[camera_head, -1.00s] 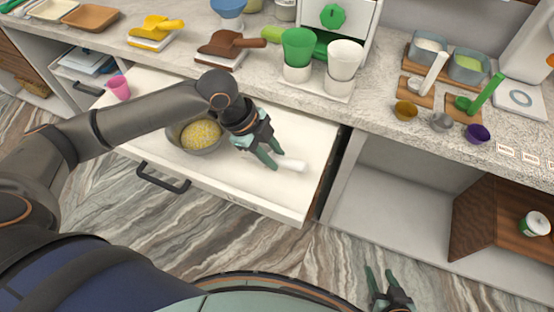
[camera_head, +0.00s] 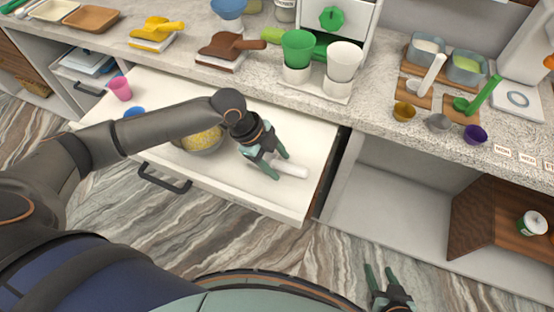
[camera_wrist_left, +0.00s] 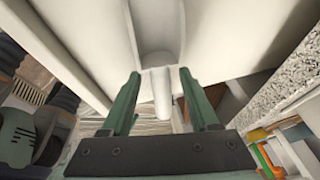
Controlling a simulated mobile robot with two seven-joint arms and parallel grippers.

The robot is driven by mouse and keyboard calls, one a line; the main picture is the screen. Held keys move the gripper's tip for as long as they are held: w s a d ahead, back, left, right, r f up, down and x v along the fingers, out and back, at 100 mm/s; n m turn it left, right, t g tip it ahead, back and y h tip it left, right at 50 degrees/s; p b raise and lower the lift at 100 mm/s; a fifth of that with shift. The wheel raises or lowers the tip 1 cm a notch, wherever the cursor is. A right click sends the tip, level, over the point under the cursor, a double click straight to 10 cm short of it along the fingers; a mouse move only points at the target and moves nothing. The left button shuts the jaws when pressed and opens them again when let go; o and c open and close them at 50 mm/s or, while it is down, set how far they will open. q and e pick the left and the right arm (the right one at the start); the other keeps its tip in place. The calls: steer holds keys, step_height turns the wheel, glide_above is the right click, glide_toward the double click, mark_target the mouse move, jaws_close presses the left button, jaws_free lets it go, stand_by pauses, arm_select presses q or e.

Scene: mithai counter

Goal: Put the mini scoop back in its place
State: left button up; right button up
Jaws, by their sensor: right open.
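A white scoop (camera_head: 292,170) lies in the open white drawer near its right end. In the left wrist view its pale handle (camera_wrist_left: 161,92) points toward my left gripper, and its hollow head lies farther off. My left gripper (camera_head: 279,163) is low in the drawer at the scoop. In the left wrist view the two fingers (camera_wrist_left: 162,100) are spread, one on each side of the handle, with gaps visible. My right gripper (camera_head: 383,283) is open and empty over the floor, in front of the lower cabinet.
The drawer (camera_head: 240,195) also holds a bowl of yellow grains (camera_head: 203,139), a pink cup (camera_head: 120,88) and a blue item (camera_head: 134,112). The counter above bears a yellow scoop (camera_head: 162,27), a brown scoop (camera_head: 230,44), cups and small tubs. The cabinet at right is open.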

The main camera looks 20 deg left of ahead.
arm_select(q)
steer(key=shift+f+b, duration=0.3)
steer(key=shift+b, duration=0.55)
steer(key=v, duration=1.2)
steer(key=shift+a+r+p, duration=0.25)
steer(key=shift+a+p, duration=0.1)
steer(key=shift+p, duration=0.05)
